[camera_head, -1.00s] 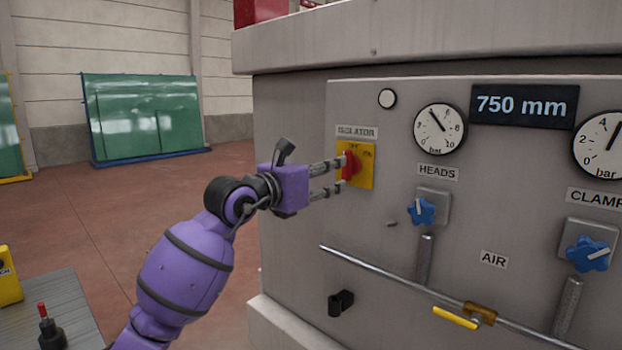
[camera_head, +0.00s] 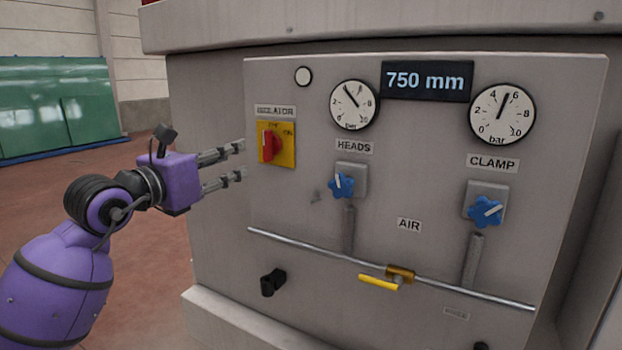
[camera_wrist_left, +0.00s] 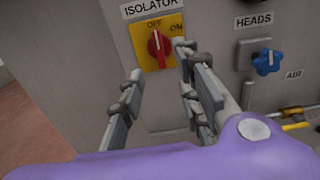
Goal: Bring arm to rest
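My left gripper (camera_head: 241,160) is open and empty, left of the isolator switch and apart from it. The isolator is a yellow plate (camera_head: 288,147) with a red knob (camera_head: 268,142); it also shows in the left wrist view (camera_wrist_left: 158,47), beyond the open fingers (camera_wrist_left: 158,75). The knob stands roughly upright, pointing toward the OFF mark. My purple left arm enters from the lower left in the head view. My right gripper is not in view.
The grey panel (camera_head: 420,185) carries blue HEADS (camera_head: 341,185) and CLAMP (camera_head: 484,211) knobs, two dials and a 750 mm display (camera_head: 427,81). A rail (camera_head: 320,248), a yellow lever (camera_head: 378,283) and a black fitting (camera_head: 272,282) stick out below. Open floor lies left.

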